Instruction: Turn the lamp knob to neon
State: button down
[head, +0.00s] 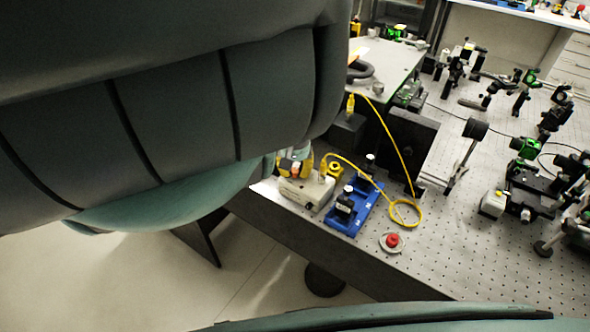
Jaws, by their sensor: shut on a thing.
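A small beige box (306,194), which looks like the lamp unit, sits at the near left edge of the perforated bench. My gripper (295,168) shows only in small part, just over the left end of this box, at the edge of my large dark arm. It is shut at the top of the box, where the lamp knob would be. The knob itself, its markings and its pointer are hidden or too small to read.
A blue tray (338,222) with a black piece stands right of the box. A yellow cable (402,165) loops to the bench near a red button (392,240). A black panel (410,145) stands behind. Optical mounts fill the right side.

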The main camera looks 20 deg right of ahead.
aim_at(294, 169)
jog(key=shift+w+m, duration=0.1)
jog(key=shift+m, duration=0.4)
jog(key=c, duration=0.8)
grip_release()
jog(key=shift+c, duration=0.2)
notch_tip(294, 169, up, 7)
jog(key=shift+w+f, duration=0.1)
jog(key=shift+f, duration=0.05)
jog(key=shift+r, duration=0.4)
